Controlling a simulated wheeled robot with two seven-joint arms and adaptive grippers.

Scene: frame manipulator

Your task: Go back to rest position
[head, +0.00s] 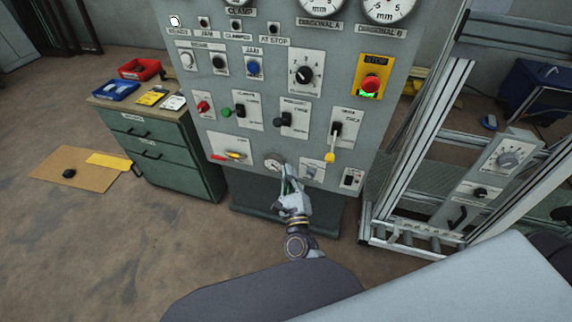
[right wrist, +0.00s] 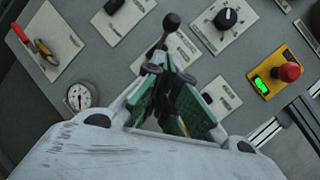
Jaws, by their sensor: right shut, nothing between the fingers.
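My right gripper (head: 286,172) shows at the lower middle of the head view. Its arm comes up from the bottom, and its fingers point at the lower part of a grey control panel (head: 225,90). In the right wrist view the green-padded fingers (right wrist: 168,85) are shut with nothing between them. The panel's dark-knobbed lever (right wrist: 171,22) shows just beyond the fingertips; I cannot tell whether they touch it. A small round gauge (head: 273,165) is beside the gripper and also shows in the wrist view (right wrist: 79,96). My left gripper is not in view.
The panel carries a red stop button (head: 372,84), a yellow-tipped lever (head: 330,157) and a rotary knob (head: 304,75). A green drawer cabinet (head: 165,160) stands left, an aluminium frame (head: 425,130) right. A cardboard sheet (head: 70,172) lies on the floor, which is otherwise largely clear at left.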

